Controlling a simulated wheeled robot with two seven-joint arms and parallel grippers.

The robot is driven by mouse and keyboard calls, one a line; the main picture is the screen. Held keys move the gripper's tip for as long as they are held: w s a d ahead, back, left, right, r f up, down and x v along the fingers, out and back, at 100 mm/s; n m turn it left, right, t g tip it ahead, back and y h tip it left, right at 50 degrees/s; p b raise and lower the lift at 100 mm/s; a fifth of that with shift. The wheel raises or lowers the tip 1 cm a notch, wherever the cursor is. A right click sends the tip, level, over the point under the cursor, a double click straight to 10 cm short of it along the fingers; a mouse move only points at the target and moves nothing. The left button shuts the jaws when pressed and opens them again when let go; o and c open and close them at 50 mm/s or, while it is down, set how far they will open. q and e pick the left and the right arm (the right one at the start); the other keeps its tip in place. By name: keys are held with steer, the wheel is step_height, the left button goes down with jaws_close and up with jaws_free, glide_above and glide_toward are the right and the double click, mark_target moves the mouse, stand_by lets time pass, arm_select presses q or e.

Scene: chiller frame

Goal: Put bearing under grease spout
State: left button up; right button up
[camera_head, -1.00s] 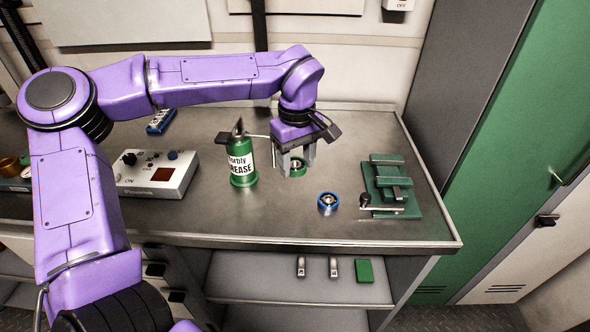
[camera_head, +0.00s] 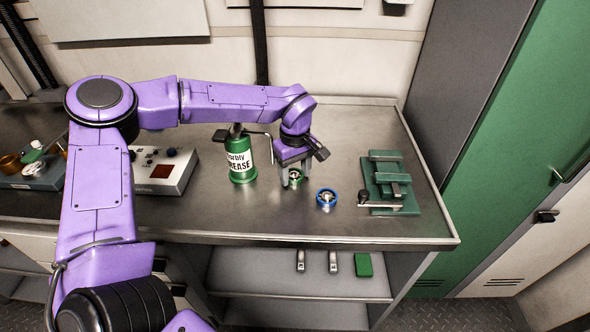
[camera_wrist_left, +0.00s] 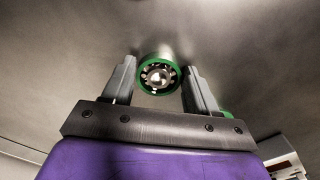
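A green-rimmed bearing (camera_head: 296,176) is between the fingers of my left gripper (camera_head: 294,182), right of the grease can. In the left wrist view, the green bearing (camera_wrist_left: 160,76) sits at the fingertips (camera_wrist_left: 160,70), with one finger along each side and no clear gap. Whether it touches the bench cannot be told. The green grease can (camera_head: 243,174) stands upright on the bench. Its thin spout (camera_head: 271,150) reaches right and bends down, behind and left of my gripper. A blue-rimmed bearing (camera_head: 326,197) lies on the bench just right of my gripper. My right gripper is not in view.
A green vise-like fixture (camera_head: 388,181) with a handle stands at the right of the metal bench (camera_head: 300,222). A grey control box (camera_head: 166,172) is left of the can.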

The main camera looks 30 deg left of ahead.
mark_target(295, 176)
arm_select(q)
steer(key=shift+o, duration=1.1)
steer(key=shift+w, duration=0.1)
step_height(295, 176, up, 12)
steer(key=shift+r, duration=0.2)
